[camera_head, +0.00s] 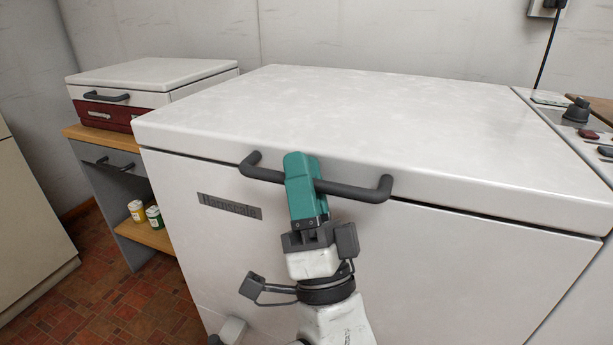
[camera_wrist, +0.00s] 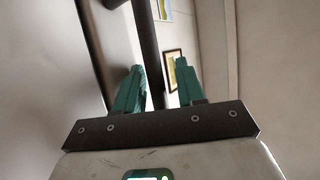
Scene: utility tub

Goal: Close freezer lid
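The white chest freezer (camera_head: 430,270) fills the middle of the head view. Its lid (camera_head: 340,110) lies down over the body, with a narrow dark seam below its front edge. I cannot tell whether it is fully seated. A dark grey bar handle (camera_head: 357,192) is on the lid's front. My gripper (camera_head: 302,168) is at the handle's middle, its green fingers overlapping the bar. In the wrist view, the handle bar (camera_wrist: 149,45) runs between the two spread fingers, nearer the left one. A gap shows between the bar and the right finger.
A grey cabinet with a wooden top (camera_head: 98,137) stands at the left, bearing a white-lidded red box (camera_head: 104,116). Yellow and green cans sit on its lower shelf. A panel with a black knob (camera_head: 576,111) adjoins the freezer at right. Tiled floor (camera_head: 100,285) shows at left.

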